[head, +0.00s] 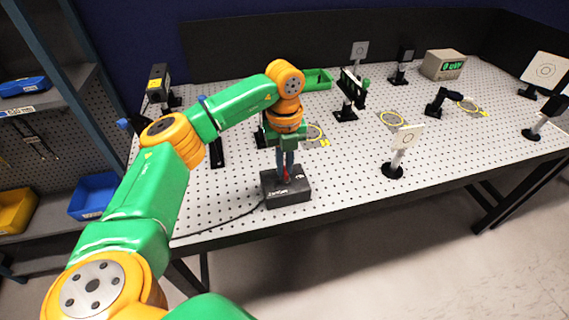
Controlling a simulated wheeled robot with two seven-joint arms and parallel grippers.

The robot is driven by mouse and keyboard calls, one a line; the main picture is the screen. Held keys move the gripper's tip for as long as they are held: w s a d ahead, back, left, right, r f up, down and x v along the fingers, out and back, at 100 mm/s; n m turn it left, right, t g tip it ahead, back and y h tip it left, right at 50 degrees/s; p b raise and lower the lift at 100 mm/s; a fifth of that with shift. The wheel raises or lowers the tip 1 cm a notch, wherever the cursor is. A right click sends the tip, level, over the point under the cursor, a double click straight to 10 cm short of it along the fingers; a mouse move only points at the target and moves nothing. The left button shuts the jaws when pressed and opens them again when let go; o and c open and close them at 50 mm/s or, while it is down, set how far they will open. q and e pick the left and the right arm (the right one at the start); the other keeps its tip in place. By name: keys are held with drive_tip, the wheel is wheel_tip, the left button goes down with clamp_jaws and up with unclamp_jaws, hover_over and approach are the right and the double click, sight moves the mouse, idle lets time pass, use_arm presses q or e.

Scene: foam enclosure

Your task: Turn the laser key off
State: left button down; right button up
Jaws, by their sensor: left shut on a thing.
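A black laser control box (287,192) with white lettering sits near the front edge of the perforated table (240,212). A cable runs from its left side along the table. A small red key (286,176) shows at the top of the box, mostly hidden by the gripper. My left gripper (286,172) points straight down over the box and is shut on the red key. Which way the key is turned cannot be made out. My right gripper is not in view.
Optics stand around the table, including a white card on a post (402,146) to the right and a black mount (350,95) behind. A power meter (442,64) reads "0 uW" at the back. A green tray (317,79) is behind my arm. Shelves with bins (94,194) stand at left.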

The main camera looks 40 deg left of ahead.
sight(285, 169)
use_arm(q)
drive_tip(key=c, duration=0.9)
unclamp_jaws()
drive_tip(key=shift+c, duration=0.2)
wheel_tip(285, 169, up, 7)
drive_tip(key=shift+r+b, duration=0.1)
drive_tip(key=shift+b, duration=0.5)
